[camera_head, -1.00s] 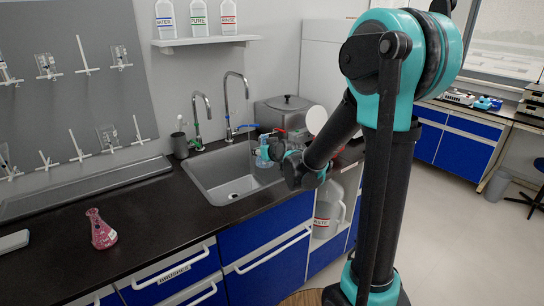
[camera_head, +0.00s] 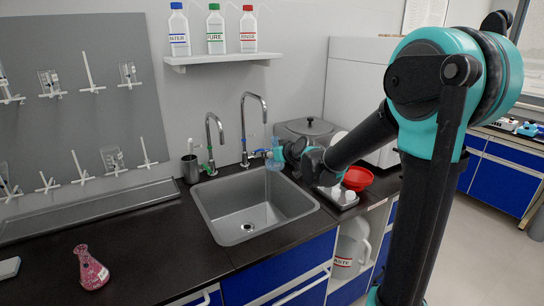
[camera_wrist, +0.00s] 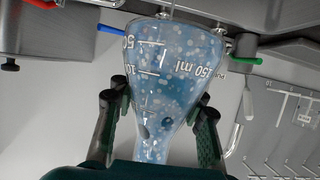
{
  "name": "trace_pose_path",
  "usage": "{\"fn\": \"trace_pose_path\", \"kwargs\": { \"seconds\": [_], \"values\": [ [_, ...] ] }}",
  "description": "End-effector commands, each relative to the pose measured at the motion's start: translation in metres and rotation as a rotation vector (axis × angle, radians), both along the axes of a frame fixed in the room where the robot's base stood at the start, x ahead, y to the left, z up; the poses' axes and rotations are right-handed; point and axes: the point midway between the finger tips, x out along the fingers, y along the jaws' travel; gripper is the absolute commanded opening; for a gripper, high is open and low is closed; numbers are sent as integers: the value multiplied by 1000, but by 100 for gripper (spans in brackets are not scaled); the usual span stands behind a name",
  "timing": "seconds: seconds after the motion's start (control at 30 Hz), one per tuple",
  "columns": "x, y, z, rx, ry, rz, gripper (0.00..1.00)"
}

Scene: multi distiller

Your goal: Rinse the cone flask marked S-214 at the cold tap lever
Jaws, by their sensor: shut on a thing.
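My gripper (camera_head: 280,156) is shut on a cone flask (camera_wrist: 165,85) with speckled, pale blue contents. In the wrist view, dark fingers grip both sides of its neck, and its wide base and volume marks point up in the picture. I cannot read an S-214 mark on it. In the head view the flask (camera_head: 271,164) is small and partly hidden, beside the taller tap at the sink's back right. The blue tap lever (camera_wrist: 112,30) is left of the flask in the wrist view, apart from my fingers. A green lever (camera_wrist: 245,60) is on the right.
The grey sink (camera_head: 215,225) is empty. A pink flask (camera_head: 92,268) stands on the dark counter at left. Wash bottles (camera_head: 215,32) stand on the shelf.

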Motion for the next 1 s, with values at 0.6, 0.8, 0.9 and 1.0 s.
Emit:
{"fn": "trace_pose_path", "kwargs": {
  "seconds": [0.6, 0.8, 0.9, 1.0],
  "values": [
    [38, 26, 0, 0, 0, 1, 0],
    [49, 33, 0, 1, 1, 0, 0],
    [54, 36, 0, 1, 1, 0, 0],
    [57, 38, 0, 1, 1, 0, 0]
  ]
}}
